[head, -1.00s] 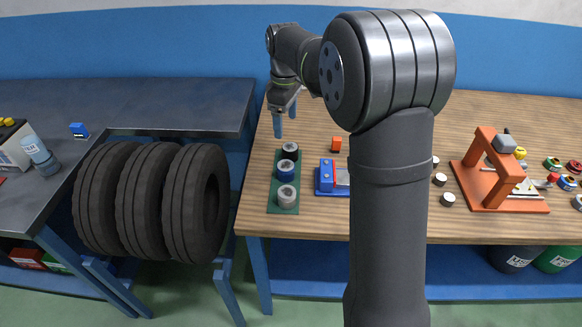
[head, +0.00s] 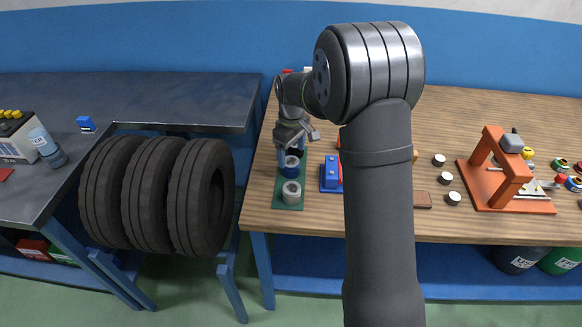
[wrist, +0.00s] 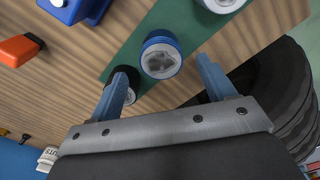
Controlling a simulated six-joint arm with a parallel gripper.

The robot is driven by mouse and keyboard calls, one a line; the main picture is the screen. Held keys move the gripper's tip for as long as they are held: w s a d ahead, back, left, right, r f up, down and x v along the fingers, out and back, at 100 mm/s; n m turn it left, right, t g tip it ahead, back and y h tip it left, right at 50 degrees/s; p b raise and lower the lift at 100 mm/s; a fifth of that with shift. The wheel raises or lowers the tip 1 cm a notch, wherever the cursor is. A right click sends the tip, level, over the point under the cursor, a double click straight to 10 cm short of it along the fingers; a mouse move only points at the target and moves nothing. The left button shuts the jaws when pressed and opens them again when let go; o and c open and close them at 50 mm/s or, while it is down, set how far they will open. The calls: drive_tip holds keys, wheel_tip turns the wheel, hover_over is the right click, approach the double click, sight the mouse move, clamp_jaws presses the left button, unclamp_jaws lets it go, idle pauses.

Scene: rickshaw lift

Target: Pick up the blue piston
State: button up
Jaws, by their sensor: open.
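The blue piston (head: 290,168) stands in the middle of a green strip (head: 288,205) on the wooden table, between a black piston and a grey-white piston (head: 291,191). In the wrist view the blue piston (wrist: 161,56) shows its pale top and blue rim, just ahead of and between my two blue fingers. My gripper (head: 289,156) points down over the strip. In the wrist view my gripper (wrist: 166,76) is open and empty. The black piston (wrist: 126,86) is partly hidden behind the left finger.
A blue block device (head: 331,174) stands right of the strip. An orange part (wrist: 18,50) lies beyond it. Several small round pieces and an orange press (head: 507,180) stand further right. Large tyres (head: 155,195) hang left of the table.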

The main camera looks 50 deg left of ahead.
sight(291, 162)
wheel_tip(291, 162, down, 5)
drive_tip(key=shift+f, duration=0.15)
drive_tip(key=c, duration=1.1)
drive_tip(key=shift+r, duration=0.2)
